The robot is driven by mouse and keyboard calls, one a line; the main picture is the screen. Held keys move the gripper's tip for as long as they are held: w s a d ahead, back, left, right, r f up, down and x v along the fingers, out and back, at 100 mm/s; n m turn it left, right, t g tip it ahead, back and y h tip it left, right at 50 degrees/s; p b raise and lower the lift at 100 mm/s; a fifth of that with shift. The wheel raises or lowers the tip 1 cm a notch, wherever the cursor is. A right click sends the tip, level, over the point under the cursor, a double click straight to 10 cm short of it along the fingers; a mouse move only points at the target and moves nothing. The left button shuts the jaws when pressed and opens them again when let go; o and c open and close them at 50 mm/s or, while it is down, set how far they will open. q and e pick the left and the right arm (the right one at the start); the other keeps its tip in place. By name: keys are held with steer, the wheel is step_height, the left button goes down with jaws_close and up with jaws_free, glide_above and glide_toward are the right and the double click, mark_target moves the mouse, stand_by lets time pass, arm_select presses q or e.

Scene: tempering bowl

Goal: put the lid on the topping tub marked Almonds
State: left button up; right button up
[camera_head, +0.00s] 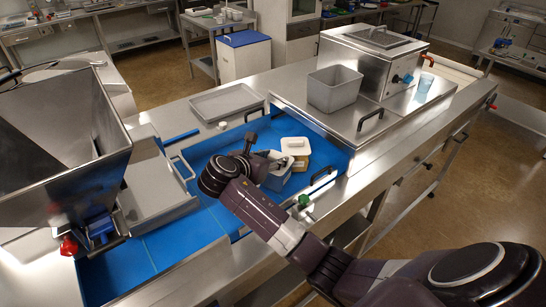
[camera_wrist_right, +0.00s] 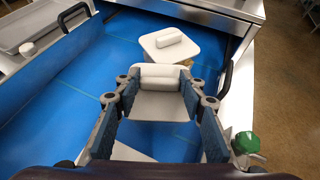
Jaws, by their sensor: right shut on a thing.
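My right gripper (camera_head: 266,160) is over the blue work surface, and its two fingers also show in the wrist view (camera_wrist_right: 161,82). It is shut on the white handle of a pale lid (camera_wrist_right: 160,106). A blue-grey tub (camera_head: 278,178) stands just below and beside the gripper in the head view, partly hidden by it. I cannot tell whether the lid touches this tub. A second tub (camera_head: 301,162) stands just behind with a cream lid (camera_head: 295,146) on it; that lid also shows in the wrist view (camera_wrist_right: 170,44). No marking is readable. My left gripper is not in view.
A grey bin (camera_head: 335,88) stands on the steel counter behind. A steel hopper (camera_head: 60,150) is at the left. A shallow grey tray (camera_head: 226,102) lies behind the blue surface. A green knob (camera_wrist_right: 246,143) is close to the right finger in the wrist view.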

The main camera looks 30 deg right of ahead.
steer(key=shift+f, duration=0.15)
steer(key=o, duration=1)
steer(key=shift+s+a+r, duration=0.1)
steer(key=shift+a+r, duration=0.05)
steer(key=shift+r, duration=0.3)
steer(key=b+v, duration=0.3)
steer(key=v, duration=0.8)
steer(key=shift+a+f, duration=0.1)
steer(key=shift+s+a+r, duration=0.15)
steer(key=shift+a+r, duration=0.05)
steer(key=shift+r, duration=0.05)
